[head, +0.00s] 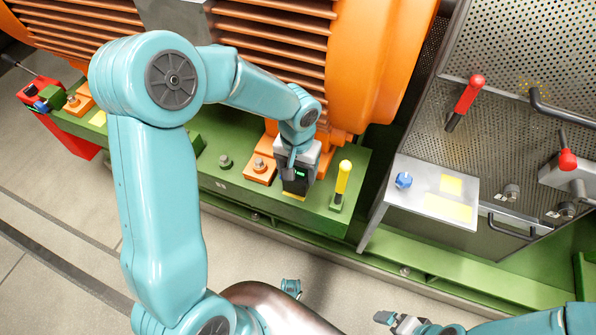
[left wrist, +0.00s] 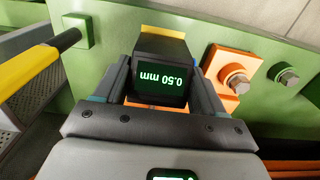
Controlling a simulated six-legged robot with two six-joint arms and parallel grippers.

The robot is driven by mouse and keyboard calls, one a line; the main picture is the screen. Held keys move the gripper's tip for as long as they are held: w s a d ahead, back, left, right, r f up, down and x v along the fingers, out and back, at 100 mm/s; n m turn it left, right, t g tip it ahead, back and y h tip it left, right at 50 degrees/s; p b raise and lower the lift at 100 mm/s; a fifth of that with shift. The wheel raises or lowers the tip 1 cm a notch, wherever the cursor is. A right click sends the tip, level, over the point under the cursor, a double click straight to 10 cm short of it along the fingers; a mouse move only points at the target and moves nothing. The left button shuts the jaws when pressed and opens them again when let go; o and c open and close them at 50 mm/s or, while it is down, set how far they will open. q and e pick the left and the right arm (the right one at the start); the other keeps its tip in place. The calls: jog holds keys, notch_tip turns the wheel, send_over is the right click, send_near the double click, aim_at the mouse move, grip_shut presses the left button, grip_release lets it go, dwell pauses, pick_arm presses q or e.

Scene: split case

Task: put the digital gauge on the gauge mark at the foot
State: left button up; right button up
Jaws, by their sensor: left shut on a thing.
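The digital gauge (head: 295,179) is a dark box with a green lit display. It is by the orange motor foot, over the green base. In the left wrist view the gauge (left wrist: 160,75) reads 0.50 mm, upside down in the picture. My left gripper (head: 300,158) is shut on it, with one finger on each side (left wrist: 160,88). A strip of the yellow gauge mark (head: 293,197) shows at the gauge's lower edge, also in the left wrist view (left wrist: 163,32). The rest is hidden. I cannot tell whether the gauge touches the base. My right gripper (head: 398,321) is at the bottom right.
A yellow-handled tool (head: 343,178) stands upright close right of the gauge. An orange foot with a bolt (head: 260,168) is close left. A metal shelf (head: 415,205) with a blue knob and yellow patches is farther right. Orange motor fins (head: 280,35) rise behind.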

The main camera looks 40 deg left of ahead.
pick_arm(q)
jog(key=shift+f, duration=0.2)
jog(key=o, duration=1.2)
jog(key=shift+r, duration=0.3)
notch_tip(320, 180, up, 12)
jog(key=p, duration=0.3)
jog(key=shift+f, duration=0.15)
